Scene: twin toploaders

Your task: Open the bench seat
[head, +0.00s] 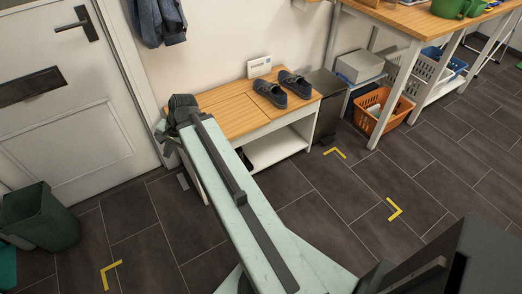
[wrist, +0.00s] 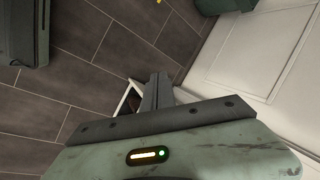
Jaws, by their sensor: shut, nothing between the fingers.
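The bench (head: 227,108) stands against the wall in the head view, with a wooden slatted top and a white frame. The seat top lies flat, and a seam divides it into a left and a right part. A pair of dark shoes (head: 270,93) rests on the right part. My gripper (head: 181,104) is at the bench's left end and hides that end; I cannot tell whether it touches. In the wrist view my gripper (wrist: 158,88) has its fingers together and empty. A small white-edged piece, perhaps part of the bench (wrist: 127,101), shows beside them.
A white door (head: 70,120) is on the left, with a dark green bin (head: 38,218) before it. A grey bin (head: 325,105) stands right of the bench. A table (head: 412,20) with an orange basket (head: 382,112) below is farther right. The tiled floor in front is mostly clear.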

